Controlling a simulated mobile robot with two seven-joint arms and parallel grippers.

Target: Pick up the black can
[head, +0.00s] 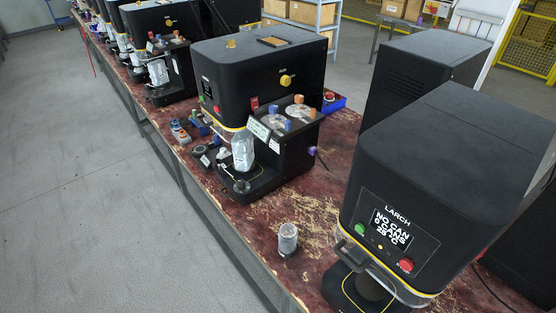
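I see no can that is plainly black. A small grey can-like cylinder (288,238) stands upright on the worn red bench top, left of the nearest seamer; its exact colour is hard to tell. A pale silvery can-like container (243,150) stands on the platform of the second machine. The nearest black seamer (450,190) is labelled LARCH, and its screen (391,228) reads "NO CAN, 0 CANS, 25 °C". Its base (365,292) shows no can on it. Neither of my grippers is in view.
The red-brown bench (310,200) runs to the far left with several more black machines (160,35) along it. Small tools and parts (200,155) lie beside the second machine. The grey floor (90,190) left of the bench is clear. A shelf with boxes (305,12) stands behind.

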